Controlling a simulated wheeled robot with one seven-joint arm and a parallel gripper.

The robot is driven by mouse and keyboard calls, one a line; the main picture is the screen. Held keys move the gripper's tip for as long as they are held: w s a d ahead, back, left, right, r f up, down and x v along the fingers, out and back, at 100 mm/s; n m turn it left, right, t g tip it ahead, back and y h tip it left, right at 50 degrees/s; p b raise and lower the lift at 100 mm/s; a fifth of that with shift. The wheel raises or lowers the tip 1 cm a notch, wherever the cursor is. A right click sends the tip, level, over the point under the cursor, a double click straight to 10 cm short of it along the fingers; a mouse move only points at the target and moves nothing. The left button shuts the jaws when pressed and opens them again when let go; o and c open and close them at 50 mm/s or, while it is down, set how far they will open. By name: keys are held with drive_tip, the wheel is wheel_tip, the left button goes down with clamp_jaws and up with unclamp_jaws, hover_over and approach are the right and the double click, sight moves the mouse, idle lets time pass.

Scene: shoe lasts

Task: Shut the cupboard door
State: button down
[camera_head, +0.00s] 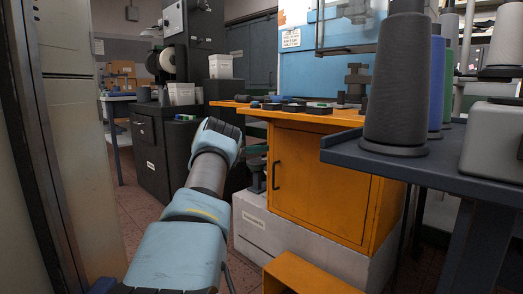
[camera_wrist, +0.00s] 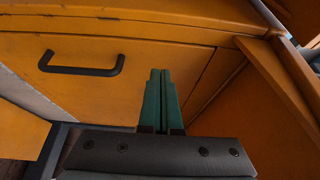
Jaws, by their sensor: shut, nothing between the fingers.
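The orange cupboard (camera_head: 390,215) stands under an orange worktop on a light grey plinth. Its door (camera_head: 315,190) is a flat orange panel with a dark bar handle (camera_head: 277,175) near its left edge. The door looks flush or nearly flush with the frame; I cannot tell whether a small gap is left. In the wrist view the door (camera_wrist: 110,95) and the handle (camera_wrist: 82,66) show at the left and middle. My gripper (camera_wrist: 161,73) has its green fingers together, empty, in front of the door, apart from the handle. The head view hides the fingers behind my arm.
A low orange piece (camera_head: 305,275) lies in front of the plinth. A dark blue table (camera_head: 415,165) with grey, blue and green cones juts in at the right. Small tools lie on the orange worktop (camera_head: 335,118). A black cabinet (camera_head: 165,150) stands behind my arm.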

drive_tip(key=a+p, duration=0.1)
drive_tip(key=a, duration=0.9)
drive_tip(key=w+a+r+n+t+y, duration=0.4)
drive_tip(key=a+r+n+t+y, duration=0.3)
drive_tip(key=r+n+t+y, duration=0.7)
drive_tip(key=s+d+f+n+g+y, duration=0.1)
drive_tip(key=s+d+f+n+g, duration=0.45)
drive_tip(key=s, duration=1.15)
drive_tip(key=s+d+f+n+g+y, duration=0.1)
drive_tip(key=s+d+f+n+g, duration=0.4)
drive_tip(key=s, duration=1.3)
drive_tip(key=s+d+f+n+g, duration=0.2)
drive_tip(key=s+f+n+g, duration=0.5)
drive_tip(key=s+f, duration=0.7)
drive_tip(key=s+r+g+p, duration=0.1)
drive_tip(key=s+r+p, duration=0.1)
drive_tip(key=r+p, duration=1.5)
drive_tip(key=s+r+m+p, duration=0.1)
drive_tip(key=s+r+p, duration=0.1)
drive_tip(key=r+p, duration=1.5)
wheel_tip(320, 180, up, 2)
drive_tip(key=shift+d+r+g, duration=0.1)
drive_tip(key=shift+d+g, duration=0.15)
drive_tip(key=shift+g, duration=0.1)
drive_tip(key=shift+s, duration=0.1)
